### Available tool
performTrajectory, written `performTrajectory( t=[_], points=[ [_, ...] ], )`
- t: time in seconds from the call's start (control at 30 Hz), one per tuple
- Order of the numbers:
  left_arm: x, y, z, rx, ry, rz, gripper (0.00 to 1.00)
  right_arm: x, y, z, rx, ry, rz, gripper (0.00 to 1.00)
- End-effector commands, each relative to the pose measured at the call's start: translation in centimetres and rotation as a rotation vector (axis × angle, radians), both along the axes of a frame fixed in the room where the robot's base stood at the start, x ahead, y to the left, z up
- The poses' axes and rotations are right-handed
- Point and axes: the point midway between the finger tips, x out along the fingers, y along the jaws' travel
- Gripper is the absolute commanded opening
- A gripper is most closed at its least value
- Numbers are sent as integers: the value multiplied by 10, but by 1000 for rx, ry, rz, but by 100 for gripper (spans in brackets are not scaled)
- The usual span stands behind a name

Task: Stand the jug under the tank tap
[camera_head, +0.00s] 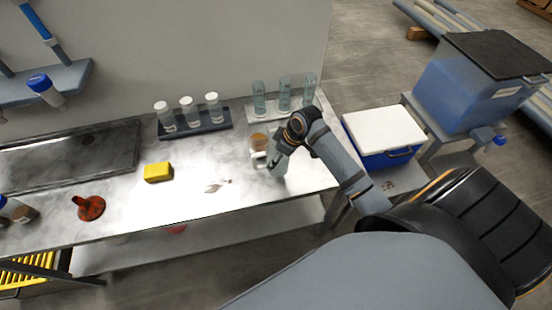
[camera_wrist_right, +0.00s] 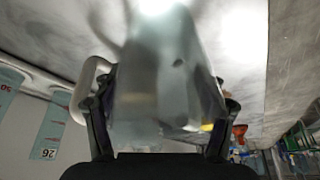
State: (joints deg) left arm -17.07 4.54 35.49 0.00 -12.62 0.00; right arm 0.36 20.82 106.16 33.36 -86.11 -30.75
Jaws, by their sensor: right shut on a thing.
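The jug (camera_head: 279,163) is a translucent grey vessel with a pale handle (camera_head: 258,158). It is at the right part of the steel bench, largely covered by my right gripper (camera_head: 272,158) and wrist. In the right wrist view the jug (camera_wrist_right: 160,85) fills the space between the two fingers (camera_wrist_right: 160,120), which are shut on its sides. I cannot tell whether its base touches the bench. The blue tank (camera_head: 455,92) with a dark lid stands at the far right. Its tap (camera_head: 497,139) is blue, low on the right side. My left gripper is out of view.
A blue cooler with a white lid (camera_head: 384,128) stands between bench and tank. Racks of white-capped bottles (camera_head: 190,112) and clear cylinders (camera_head: 284,97) line the bench's back. A yellow sponge (camera_head: 158,172) and a red-brown funnel-like thing (camera_head: 89,207) lie left.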

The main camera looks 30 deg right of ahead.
Motion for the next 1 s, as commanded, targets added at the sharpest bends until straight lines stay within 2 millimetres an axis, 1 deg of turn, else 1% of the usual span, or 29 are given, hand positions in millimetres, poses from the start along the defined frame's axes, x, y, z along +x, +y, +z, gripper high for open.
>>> performTrajectory(
  t=[0.17, 0.2, 0.33, 0.67, 0.77, 0.87, 1.0],
  points=[
    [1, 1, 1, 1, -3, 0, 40, 0, 0, -1, 0, 0, 0, 20],
    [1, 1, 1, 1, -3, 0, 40, 0, 0, -1, 0, 0, 0, 75],
    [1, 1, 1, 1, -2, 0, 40, 0, 0, -1, 0, 0, 0, 93],
    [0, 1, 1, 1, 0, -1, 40, 0, 0, -1, 0, 0, 0, 94],
    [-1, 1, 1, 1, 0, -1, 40, -1, -2, 5, -2, -1, 0, 94],
    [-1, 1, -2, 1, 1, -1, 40, -6, -7, 20, -7, -4, 1, 94],
    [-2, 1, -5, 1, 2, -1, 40, -17, -16, 53, -11, -4, 4, 94]
  ],
)
